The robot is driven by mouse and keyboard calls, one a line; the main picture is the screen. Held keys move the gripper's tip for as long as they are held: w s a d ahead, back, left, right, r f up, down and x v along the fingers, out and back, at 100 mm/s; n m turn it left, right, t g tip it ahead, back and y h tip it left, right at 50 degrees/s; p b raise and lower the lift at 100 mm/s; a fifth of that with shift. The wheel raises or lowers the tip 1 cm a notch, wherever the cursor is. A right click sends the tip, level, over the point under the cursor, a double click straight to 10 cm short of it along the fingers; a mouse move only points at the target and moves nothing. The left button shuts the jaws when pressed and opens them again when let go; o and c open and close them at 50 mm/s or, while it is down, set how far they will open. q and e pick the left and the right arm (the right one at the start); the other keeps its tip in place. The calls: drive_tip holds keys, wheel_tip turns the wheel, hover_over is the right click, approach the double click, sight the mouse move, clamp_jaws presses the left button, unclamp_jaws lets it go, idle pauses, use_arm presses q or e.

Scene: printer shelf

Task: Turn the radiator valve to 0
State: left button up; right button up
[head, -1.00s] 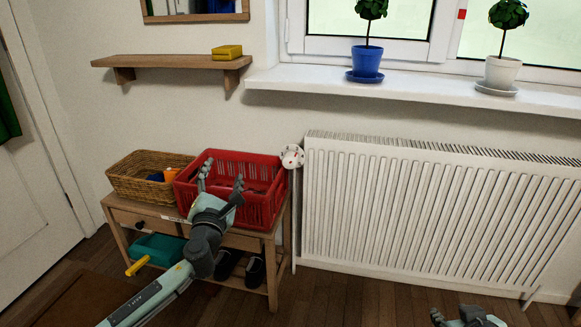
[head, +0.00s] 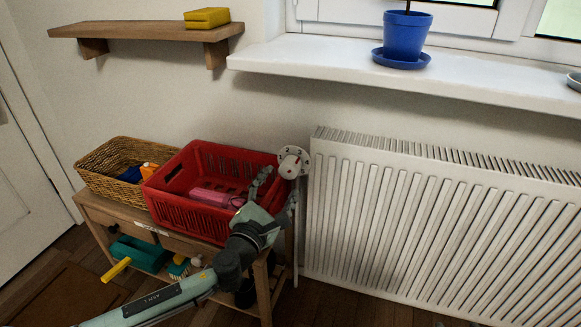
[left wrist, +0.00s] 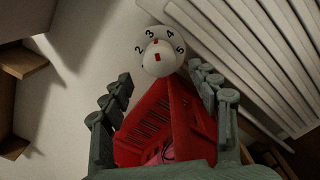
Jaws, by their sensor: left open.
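The radiator valve (head: 293,162) is a white knob with a numbered dial and red marks, at the radiator's upper left corner. In the left wrist view the valve (left wrist: 158,58) faces me. The digits 2, 3, 4 and 5 show around it, with a red mark between 3 and 4; 0 is not visible. My left gripper (head: 277,194) is open and empty, just below the valve and over the crate's right end. In the left wrist view its fingers (left wrist: 160,80) are spread either side of the view, with the valve beyond them. I see no contact. My right gripper is not clearly in view.
A red crate (head: 185,212) and a wicker basket (head: 97,179) stand on a wooden bench (head: 87,206) close to the valve. The white radiator (head: 420,220) is to its right. A windowsill (head: 480,83) with a blue pot (head: 406,37) juts out above.

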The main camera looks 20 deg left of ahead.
sight(286, 174)
use_arm(q)
drive_tip(key=shift+w+d, duration=0.1)
drive_tip(key=shift+w, duration=2.9)
use_arm(e)
drive_tip(key=shift+w+a+r+t+y, duration=0.4)
drive_tip(key=shift+w+a+r+t, duration=0.3)
drive_tip(key=shift+a+r, duration=0.25)
use_arm(q)
drive_tip(key=shift+c, duration=0.5)
drive_tip(key=c, duration=1.1)
drive_tip(key=shift+o, duration=0.2)
